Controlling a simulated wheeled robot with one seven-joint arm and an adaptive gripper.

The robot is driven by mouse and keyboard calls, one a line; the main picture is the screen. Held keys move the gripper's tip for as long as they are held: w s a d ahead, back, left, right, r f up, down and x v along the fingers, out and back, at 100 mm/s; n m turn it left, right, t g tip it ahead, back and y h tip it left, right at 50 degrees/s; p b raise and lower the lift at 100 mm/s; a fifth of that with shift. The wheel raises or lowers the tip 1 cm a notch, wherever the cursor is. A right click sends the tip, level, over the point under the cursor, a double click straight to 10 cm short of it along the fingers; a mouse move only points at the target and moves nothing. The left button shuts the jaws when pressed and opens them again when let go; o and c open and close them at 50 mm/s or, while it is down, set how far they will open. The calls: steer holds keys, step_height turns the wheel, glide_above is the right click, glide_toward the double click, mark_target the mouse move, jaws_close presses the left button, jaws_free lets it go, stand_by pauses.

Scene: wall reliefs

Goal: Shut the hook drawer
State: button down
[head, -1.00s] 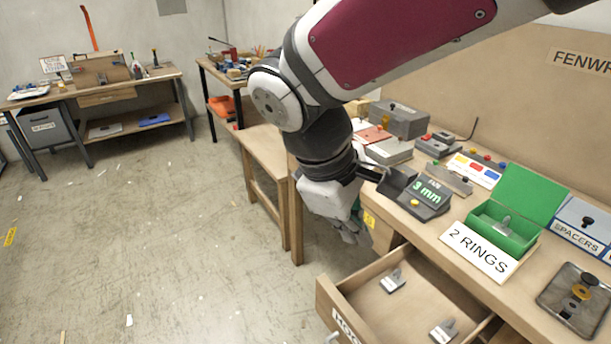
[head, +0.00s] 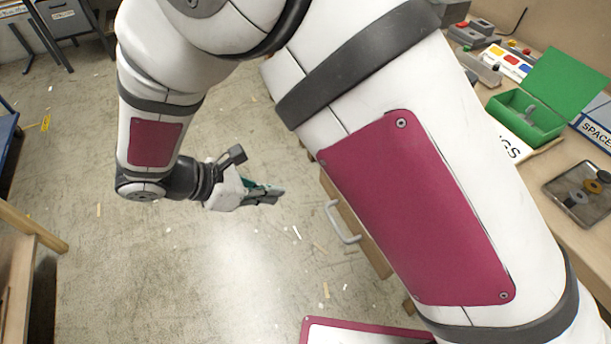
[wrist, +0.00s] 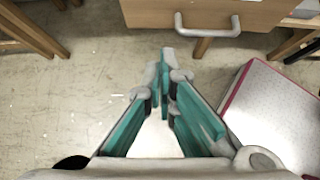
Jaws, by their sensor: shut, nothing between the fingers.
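The hook drawer (head: 359,228) is a wooden drawer with a grey bar handle (head: 341,224). Its front stands out past my arm in the head view, while its inside and the rest of it are hidden behind the arm. In the wrist view the drawer front (wrist: 150,12) and handle (wrist: 207,30) show at the top, beyond the fingertips. My gripper (head: 280,193) is shut and empty, in front of the drawer and left of the handle in the head view. A clear gap shows between fingertips and handle.
The workbench (head: 560,228) at the right bears a green open box (head: 525,118) and a grey tray (head: 583,192) with small parts. Another wooden table (head: 22,262) stands at the lower left. The floor around my gripper is open, with small scraps.

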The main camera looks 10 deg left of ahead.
steer(key=w+d+r+x, duration=0.1)
steer(key=r+x, duration=0.1)
steer(key=x, duration=1)
steer(key=shift+d+b, duration=0.35)
steer(key=shift+d, duration=0.05)
steer(key=shift+w+f, duration=0.1)
steer(key=shift+w, duration=0.05)
steer(key=w+d+b, duration=0.1)
steer(key=w+d, duration=0.3)
steer(key=d, duration=0.3)
steer(key=w+d+b, duration=0.2)
steer(key=w+d, duration=0.3)
steer(key=d, duration=0.2)
steer(key=w+d+b, duration=0.1)
steer(key=w+d, duration=0.4)
steer(key=d, duration=0.2)
steer(key=shift+w+d+b, duration=0.2)
steer(key=shift+b, duration=0.1)
steer(key=shift+w+d, duration=0.25)
steer(key=shift+d, duration=0.2)
